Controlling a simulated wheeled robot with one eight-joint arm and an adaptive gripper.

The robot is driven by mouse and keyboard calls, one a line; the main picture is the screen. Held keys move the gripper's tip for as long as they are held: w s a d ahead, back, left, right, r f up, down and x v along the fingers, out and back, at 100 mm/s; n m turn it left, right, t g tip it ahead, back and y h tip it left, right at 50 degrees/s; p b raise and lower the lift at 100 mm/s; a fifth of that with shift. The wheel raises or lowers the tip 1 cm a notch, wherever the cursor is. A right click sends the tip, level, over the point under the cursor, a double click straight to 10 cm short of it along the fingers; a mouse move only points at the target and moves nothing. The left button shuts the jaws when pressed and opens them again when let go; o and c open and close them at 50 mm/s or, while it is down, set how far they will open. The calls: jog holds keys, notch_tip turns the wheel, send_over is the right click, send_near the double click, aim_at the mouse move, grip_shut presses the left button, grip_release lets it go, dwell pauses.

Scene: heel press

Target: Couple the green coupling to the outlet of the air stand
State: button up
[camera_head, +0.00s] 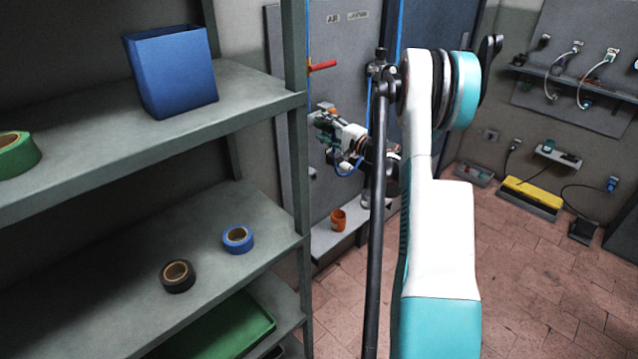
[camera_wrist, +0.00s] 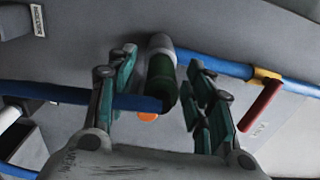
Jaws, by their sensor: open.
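In the wrist view the green coupling (camera_wrist: 161,82) sits between my fingers, in line with the grey outlet (camera_wrist: 160,45) of the air stand. Their ends appear to touch; I cannot tell whether they are locked. A blue hose (camera_wrist: 80,95) runs from the left to the coupling's near end. My gripper (camera_wrist: 160,98) is open, with one finger on each side of the coupling and gaps showing. In the head view my gripper (camera_head: 324,121) is at the grey panel (camera_head: 345,60), small and partly hidden by the shelf post.
A blue pipe (camera_wrist: 225,68) with a yellow fitting (camera_wrist: 266,76) and red handle (camera_wrist: 260,106) lies right of the outlet. The handle also shows in the head view (camera_head: 322,66). An orange cup (camera_head: 338,220) stands on a ledge below. A shelf rack (camera_head: 130,120) fills the left.

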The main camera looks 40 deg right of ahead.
jog(key=s, duration=1)
jog(key=shift+s+d, duration=0.25)
jog(key=shift+d, duration=0.15)
jog(key=shift+a, duration=0.1)
